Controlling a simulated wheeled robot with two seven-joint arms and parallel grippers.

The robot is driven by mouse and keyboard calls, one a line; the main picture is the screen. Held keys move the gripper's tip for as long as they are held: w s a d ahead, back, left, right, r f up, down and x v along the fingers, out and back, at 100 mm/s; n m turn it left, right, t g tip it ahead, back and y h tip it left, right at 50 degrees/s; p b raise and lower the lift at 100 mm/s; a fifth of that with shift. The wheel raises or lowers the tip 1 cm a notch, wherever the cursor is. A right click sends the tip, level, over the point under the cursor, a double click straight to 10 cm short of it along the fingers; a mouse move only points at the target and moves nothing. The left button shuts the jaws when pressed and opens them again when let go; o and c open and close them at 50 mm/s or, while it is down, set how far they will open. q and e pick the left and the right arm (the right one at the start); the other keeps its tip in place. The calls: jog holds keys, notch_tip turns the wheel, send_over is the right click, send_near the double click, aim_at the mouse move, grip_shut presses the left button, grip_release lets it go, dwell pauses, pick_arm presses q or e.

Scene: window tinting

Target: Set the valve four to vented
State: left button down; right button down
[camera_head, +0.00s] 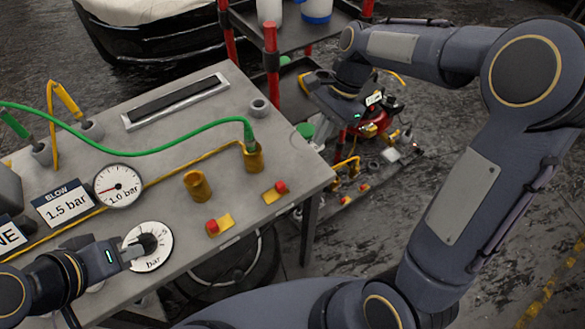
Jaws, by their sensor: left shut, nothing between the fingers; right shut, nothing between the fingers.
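No valve number is readable, so I cannot tell which is valve four. Two small valves with yellow levers and red tips sit near the bench's front edge, a left one (219,225) and a right one (275,191). More small yellow and red valve parts (339,190) show on a low board beyond the bench, too small to read. My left gripper (136,250) is shut and empty at the round "bar" dial (155,238), covering its left part; contact is unclear. My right gripper (368,122) is shut and empty, reaching down near a red machine (377,126); its fingertips are hard to make out.
The grey bench (295,150) carries a gauge (118,186), a "BLOW 1.5 bar" sign (65,204), brass fittings (198,186), a green hose (160,150) and a slotted plate (175,101). A red-posted cart (271,60) stands behind. Wet dark floor is open at lower right.

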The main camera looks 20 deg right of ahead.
aim_at(278, 185)
jog(key=shift+f, duration=0.1)
jog(key=x, duration=1)
jog(key=shift+f, duration=0.15)
jog(key=a, duration=0.1)
jog(key=s+a+p, duration=0.1)
jog(key=shift+a+r, duration=0.25)
jog(key=shift+s+a, duration=0.15)
jog(key=shift+a, duration=0.4)
jog(key=shift+a, duration=0.15)
jog(key=a, duration=0.1)
jog(key=s+a, duration=0.1)
jog(key=a, duration=0.1)
jog(key=shift+s+a+p, duration=0.1)
jog(key=shift+s+p, duration=0.05)
jog(key=shift+p, duration=0.2)
